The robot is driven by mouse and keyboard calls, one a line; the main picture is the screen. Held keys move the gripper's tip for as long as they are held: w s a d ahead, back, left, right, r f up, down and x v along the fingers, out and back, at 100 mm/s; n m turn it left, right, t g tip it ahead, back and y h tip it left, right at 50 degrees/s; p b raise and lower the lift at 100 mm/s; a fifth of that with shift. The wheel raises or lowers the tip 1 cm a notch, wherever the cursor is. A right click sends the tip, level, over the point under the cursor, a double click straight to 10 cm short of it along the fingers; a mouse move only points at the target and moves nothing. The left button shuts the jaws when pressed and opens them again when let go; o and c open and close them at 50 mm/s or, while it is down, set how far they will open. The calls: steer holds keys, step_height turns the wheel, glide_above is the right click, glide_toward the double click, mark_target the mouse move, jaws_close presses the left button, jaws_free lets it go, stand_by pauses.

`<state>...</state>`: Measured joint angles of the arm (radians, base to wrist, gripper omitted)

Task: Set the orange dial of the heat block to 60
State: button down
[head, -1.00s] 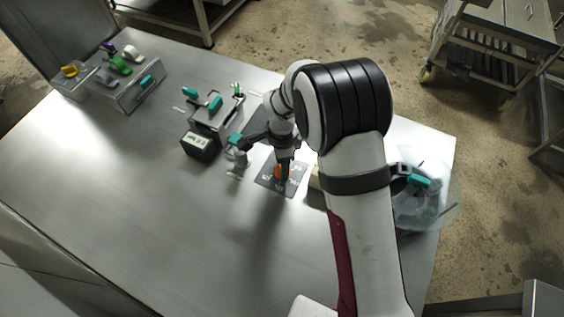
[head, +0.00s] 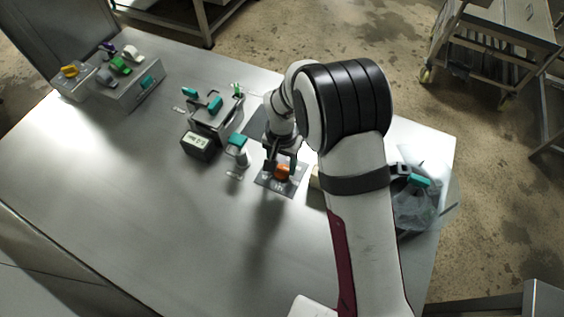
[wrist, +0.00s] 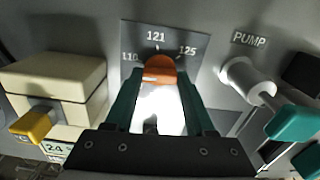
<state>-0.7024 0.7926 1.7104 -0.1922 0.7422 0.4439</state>
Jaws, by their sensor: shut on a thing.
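The orange dial (head: 282,172) sits on a dark plate (head: 268,182) on the bench, under my wrist in the head view. In the wrist view the orange dial (wrist: 159,69) is at the upper middle, on the plate (wrist: 190,45) marked 110, 121 and 125; no 60 is readable. My gripper (wrist: 160,88) is shut on the dial, one finger on each side. In the head view my gripper (head: 280,163) points down over the plate. The dial's top end faces roughly 121, but its exact pointer is hard to make out.
A teal-handled PUMP valve (wrist: 250,85) stands right of the dial in the wrist view. A cream block with a yellow knob (wrist: 35,122) stands left. In the head view a small display box (head: 199,146) is left of my gripper. The bench front is clear.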

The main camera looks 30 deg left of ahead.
mark_target(282, 167)
steer(key=n, duration=0.4)
steer(key=shift+n, duration=2.2)
steer(key=shift+c, duration=1.2)
jaws_free()
step_height(282, 167, up, 16)
steer(key=shift+f, duration=0.1)
